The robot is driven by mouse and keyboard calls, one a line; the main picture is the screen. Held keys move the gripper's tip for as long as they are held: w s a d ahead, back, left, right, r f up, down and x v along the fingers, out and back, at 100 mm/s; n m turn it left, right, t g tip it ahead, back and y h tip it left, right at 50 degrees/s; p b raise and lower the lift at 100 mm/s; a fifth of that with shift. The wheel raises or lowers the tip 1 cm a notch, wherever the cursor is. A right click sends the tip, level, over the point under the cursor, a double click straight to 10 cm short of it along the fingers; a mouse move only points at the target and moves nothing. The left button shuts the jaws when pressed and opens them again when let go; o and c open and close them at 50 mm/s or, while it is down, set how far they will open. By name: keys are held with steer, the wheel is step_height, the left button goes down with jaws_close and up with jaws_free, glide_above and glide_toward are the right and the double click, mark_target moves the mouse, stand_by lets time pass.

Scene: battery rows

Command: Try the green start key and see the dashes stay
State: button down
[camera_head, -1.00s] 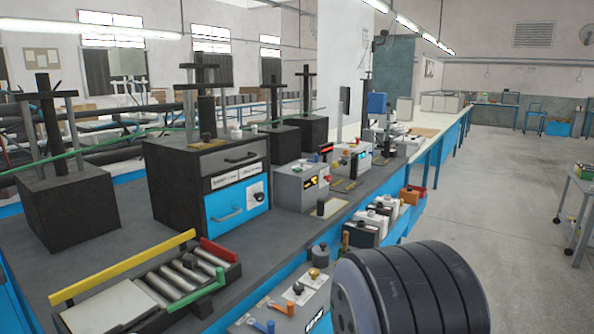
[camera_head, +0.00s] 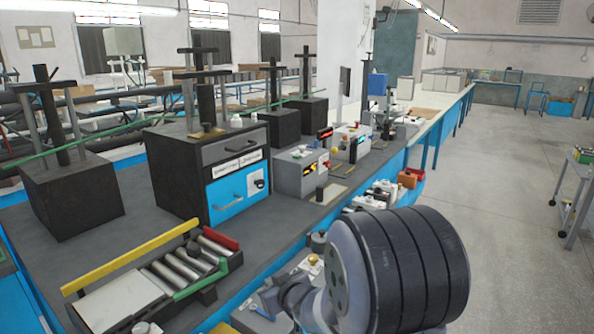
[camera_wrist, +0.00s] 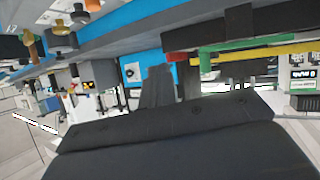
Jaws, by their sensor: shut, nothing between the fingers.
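Several grey instrument boxes stand along the bench. The nearer one (camera_head: 290,182) has a lit orange display, and another box (camera_head: 350,140) stands behind it. I cannot make out a green start key or dashes in the head view; the controls are too small. In the wrist view a pale instrument (camera_wrist: 303,84) with a lit readout is at the right edge, its characters blurred. My gripper (camera_wrist: 165,84) shows dark in the middle of the wrist view, shut and empty, apart from that instrument. My gripper's tips are hidden in the head view behind my arm.
A roller tray (camera_head: 150,283) with yellow and red rails lies at the near bench edge. A black and blue drawer unit (camera_head: 235,200) stands behind it. Dark blocks with posts (camera_head: 75,205) line the bench. The floor (camera_head: 480,220) at right is open.

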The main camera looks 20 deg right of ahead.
steer(key=w+d+r+m+g+h+p, duration=0.2)
steer(key=w+d+r+m+p, duration=0.1)
steer(key=r+p, duration=0.15)
steer(key=w+d+r+m+g+h+p, duration=0.1)
steer(key=w+d+r+m+h+p, duration=0.1)
steer(key=w+d+r+m+p, duration=0.3)
steer(key=w+a+r+n+g+y+p, duration=0.1)
steer(key=a+r+y+p, duration=0.3)
steer(key=a+r, duration=0.5)
step_height(320, 180, up, 4)
steer(key=shift+w+a+r+g+y, duration=0.1)
steer(key=shift+w+a+g+y, duration=0.2)
steer(key=shift+y, duration=0.9)
